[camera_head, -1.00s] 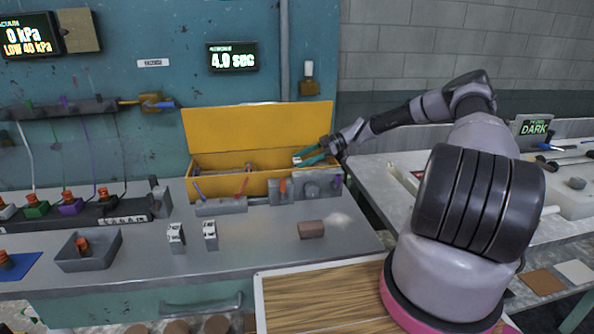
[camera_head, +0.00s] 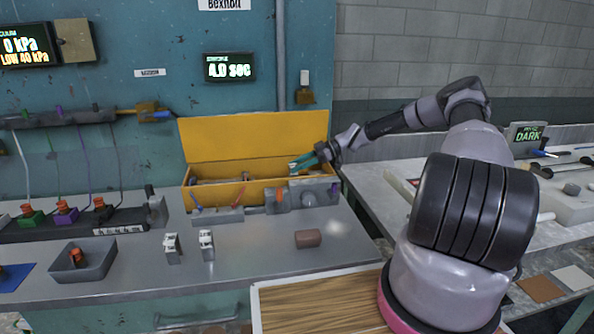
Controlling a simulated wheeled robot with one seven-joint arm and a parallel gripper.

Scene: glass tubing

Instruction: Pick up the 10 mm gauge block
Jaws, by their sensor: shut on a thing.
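My gripper (camera_head: 299,164), with teal fingers, is at the right end of the open yellow box (camera_head: 240,131), over its front part. It is shut on a small pale block (camera_head: 293,167) at the fingertips. The block is mostly hidden and too small for me to read its size. Two small upright grey blocks with white marked tops, a left one (camera_head: 172,248) and a right one (camera_head: 206,245), stand apart from each other on the grey bench. I cannot read their markings.
A brown block (camera_head: 308,239) lies on the bench (camera_head: 255,256). A grey tray (camera_head: 97,268) holding an orange-topped piece stands at left. Grey fixtures (camera_head: 307,197) and coloured-handled tools line the box's front. The bench is clear between the marked blocks and the brown block.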

